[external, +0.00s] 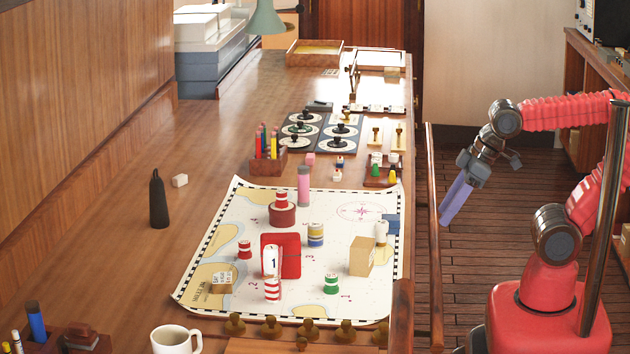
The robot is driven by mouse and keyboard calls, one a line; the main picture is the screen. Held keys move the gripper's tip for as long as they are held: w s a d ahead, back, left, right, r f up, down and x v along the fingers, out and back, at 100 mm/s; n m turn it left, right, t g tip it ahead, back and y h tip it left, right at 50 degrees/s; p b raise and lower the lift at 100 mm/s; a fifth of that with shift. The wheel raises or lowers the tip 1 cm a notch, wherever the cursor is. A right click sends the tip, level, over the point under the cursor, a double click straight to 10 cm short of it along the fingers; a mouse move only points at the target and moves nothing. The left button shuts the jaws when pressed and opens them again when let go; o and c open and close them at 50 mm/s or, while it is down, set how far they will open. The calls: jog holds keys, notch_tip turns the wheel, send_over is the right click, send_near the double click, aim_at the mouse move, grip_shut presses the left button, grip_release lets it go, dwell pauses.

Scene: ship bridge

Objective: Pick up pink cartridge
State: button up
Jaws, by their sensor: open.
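The pink cartridge (304,188) is a slim pink cylinder with a grey top. It stands upright at the far edge of the sea chart (225,262) on the wooden table. My gripper (448,217) hangs to the right of the table rail, with its bluish-purple fingers pointing down and left. It is open and empty, well apart from the cartridge. The cartridge's visible side is not covered by anything.
Beyond the cartridge are a small pink block (310,159), a pencil holder (267,164) and dial panels (320,132). Red, blue and green striped pieces and a red box (290,250) stand on the chart. A wooden rail (434,240) runs between my arm and the table.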

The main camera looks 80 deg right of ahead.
jog(key=shift+o, duration=0.5)
jog(key=w+a+f+m+g+y, duration=0.25)
jog(key=w+m+y, duration=0.4)
jog(key=m, duration=0.35)
jog(key=w+d+m+t+y, duration=0.3)
jog(key=w+d+m+t, duration=0.1)
jog(key=w+m, duration=0.4)
jog(key=w+d+m+t+h, duration=0.2)
jog(key=d+m, duration=0.3)
jog(key=d, duration=0.5)
jog(key=w+d+f+m+t+h, duration=0.1)
jog(key=w+d+m+t, duration=0.3)
jog(key=d, duration=0.6)
jog(key=w+d+f+m+t+h, duration=0.1)
jog(key=w+d+m+t+h, duration=0.2)
jog(key=d+m, duration=0.4)
jog(key=shift+w+d+f+t+h, duration=0.15)
jog(key=shift+d+t, duration=0.3)
jog(key=shift+d, duration=0.45)
jog(key=shift+w+d+t+h, duration=0.15)
jog(key=shift+d+t, duration=0.25)
jog(key=shift+d, duration=0.45)
jog(key=shift+s, duration=0.1)
